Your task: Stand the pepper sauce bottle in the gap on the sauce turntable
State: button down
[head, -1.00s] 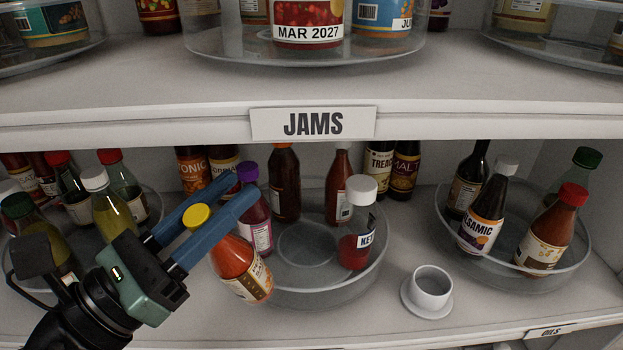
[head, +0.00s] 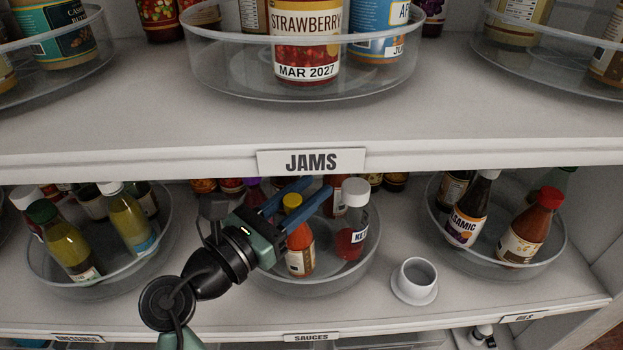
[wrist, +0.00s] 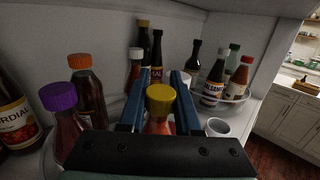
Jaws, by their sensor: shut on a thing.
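The pepper sauce bottle (head: 299,254), orange-red with a yellow cap, stands roughly upright between the blue fingers of my gripper (head: 318,188), which is shut on it. In the wrist view its yellow cap (wrist: 160,97) shows between the fingers. The bottle is over the front part of the clear sauce turntable (head: 318,289). I cannot tell whether its base touches the turntable floor. A white-capped ketchup bottle (head: 352,222) stands to its right on the turntable. The gap is largely hidden by my gripper and the bottle.
Purple-capped (wrist: 65,118) and orange-capped (wrist: 87,85) bottles stand left of my fingers in the wrist view. A white cup on a saucer (head: 415,278) stands right of the turntable. The JAMS shelf edge (head: 200,166) is close above. Other turntables flank both sides.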

jog(key=shift+w+d+f+p, duration=0.3)
jog(key=shift+w+f+p, duration=0.1)
jog(key=shift+f, duration=0.4)
jog(key=c, duration=0.6)
grip_release()
jog(key=shift+f, duration=0.1)
jog(key=b+v, duration=0.4)
jog(key=v, duration=0.8)
jog(key=shift+r, duration=0.55)
